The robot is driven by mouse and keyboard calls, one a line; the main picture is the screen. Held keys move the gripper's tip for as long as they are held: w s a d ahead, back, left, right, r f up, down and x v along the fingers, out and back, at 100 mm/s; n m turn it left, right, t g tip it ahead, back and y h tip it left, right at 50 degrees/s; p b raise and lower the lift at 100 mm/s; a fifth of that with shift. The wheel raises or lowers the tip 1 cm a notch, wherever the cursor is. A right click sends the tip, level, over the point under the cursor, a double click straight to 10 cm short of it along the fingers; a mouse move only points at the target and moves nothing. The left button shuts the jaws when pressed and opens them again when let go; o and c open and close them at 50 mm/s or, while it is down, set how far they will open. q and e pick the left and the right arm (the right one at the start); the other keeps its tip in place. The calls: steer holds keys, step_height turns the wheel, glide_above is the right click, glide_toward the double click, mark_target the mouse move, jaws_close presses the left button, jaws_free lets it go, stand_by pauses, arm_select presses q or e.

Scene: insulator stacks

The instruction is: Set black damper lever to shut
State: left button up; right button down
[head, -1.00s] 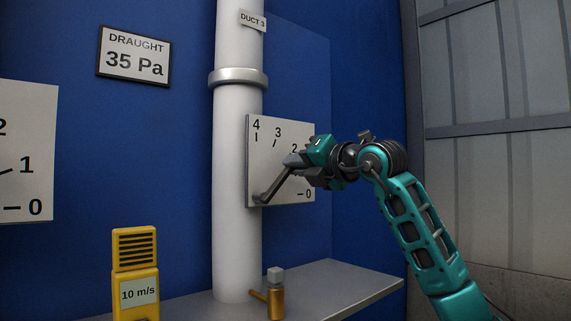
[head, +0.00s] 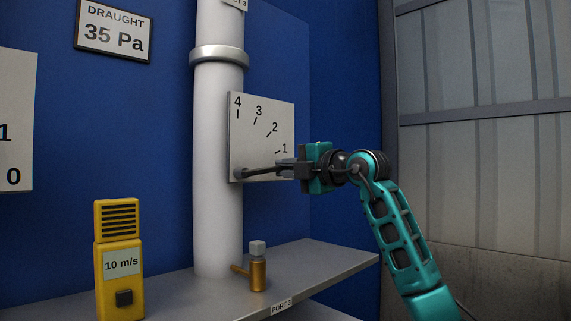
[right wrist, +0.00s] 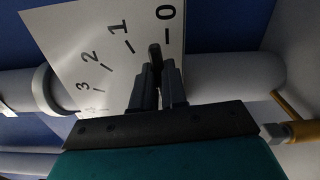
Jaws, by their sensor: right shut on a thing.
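The black damper lever (head: 262,170) pivots at the lower left of a white dial plate (head: 246,145) on the white duct. The plate is marked 4 to 0. My right gripper (head: 286,168) is shut on the lever's outer end, and the lever points nearly level to the right, below the 1 mark. In the right wrist view the lever's end (right wrist: 154,52) shows between the fingers (right wrist: 157,92), between the 1 and 0 marks and closer to 0. The gripper hides the 0 mark in the head view. My left gripper is out of view.
A grey shelf (head: 205,298) below carries a yellow meter (head: 119,262) reading 10 m/s. A brass port fitting (head: 258,275) with a grey cap sticks out near the duct (head: 216,220). A draught sign (head: 114,32) reads 35 Pa. Another white dial plate (head: 17,120) is cut off at left.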

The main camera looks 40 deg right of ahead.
steer(key=shift+f+m, duration=0.6)
steer(key=shift+m, duration=0.1)
steer(key=c, duration=1.2)
jaws_free()
steer(key=shift+o, duration=0.2)
steer(key=s+d+b, duration=0.1)
steer(key=s+b, duration=0.1)
steer(key=s, duration=1.1)
steer(key=shift+w, duration=0.1)
